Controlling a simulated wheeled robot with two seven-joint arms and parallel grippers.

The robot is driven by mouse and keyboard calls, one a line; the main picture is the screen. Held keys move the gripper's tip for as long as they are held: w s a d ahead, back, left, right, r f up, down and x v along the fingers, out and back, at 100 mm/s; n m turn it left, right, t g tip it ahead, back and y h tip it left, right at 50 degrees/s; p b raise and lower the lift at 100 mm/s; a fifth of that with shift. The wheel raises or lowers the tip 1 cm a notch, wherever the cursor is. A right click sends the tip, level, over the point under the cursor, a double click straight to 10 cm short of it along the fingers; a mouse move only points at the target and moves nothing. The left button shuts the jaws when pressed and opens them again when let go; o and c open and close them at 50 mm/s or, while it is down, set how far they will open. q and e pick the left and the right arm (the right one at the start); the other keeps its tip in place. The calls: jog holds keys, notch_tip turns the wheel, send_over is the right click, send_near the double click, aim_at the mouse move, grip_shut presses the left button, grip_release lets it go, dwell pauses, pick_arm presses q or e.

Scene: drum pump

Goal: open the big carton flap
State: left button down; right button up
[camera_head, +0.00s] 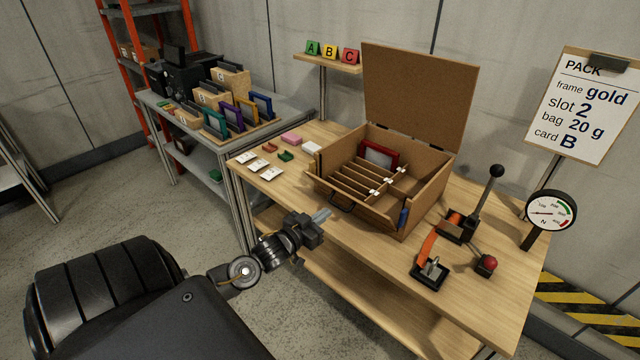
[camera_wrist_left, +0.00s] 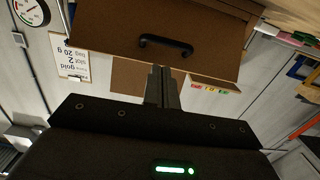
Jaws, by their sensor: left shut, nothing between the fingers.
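The brown carton (camera_head: 368,215) stands on the wooden bench, and its big flap (camera_head: 415,95) is raised, standing nearly upright along the back edge. The carton's inside shows slotted dividers and a red frame (camera_head: 378,155). A black handle (camera_head: 341,204) is on the front wall; it also shows in the left wrist view (camera_wrist_left: 166,44). My left gripper (camera_head: 323,215) is shut and empty, in front of the carton near the handle. Its fingers (camera_wrist_left: 162,75) point toward the front wall; I cannot tell whether they touch it. My right gripper is not in view.
White cards (camera_head: 259,165) and small coloured pieces lie left of the carton. A lever press (camera_head: 460,225) stands to its right, with a gauge (camera_head: 550,212) and a clipboard sign (camera_head: 583,105) beyond. A second table (camera_head: 275,130) holds coloured frames and boxes.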

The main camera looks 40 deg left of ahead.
aim_at(347, 198)
pick_arm(q)
jog(key=shift+w+a+f+p, duration=0.1)
jog(key=shift+w+p, duration=0.1)
jog(key=shift+w, duration=1.4)
jog(key=shift+w+f+p, duration=0.1)
jog(key=shift+w+p, duration=0.1)
jog(key=shift+w, duration=1.4)
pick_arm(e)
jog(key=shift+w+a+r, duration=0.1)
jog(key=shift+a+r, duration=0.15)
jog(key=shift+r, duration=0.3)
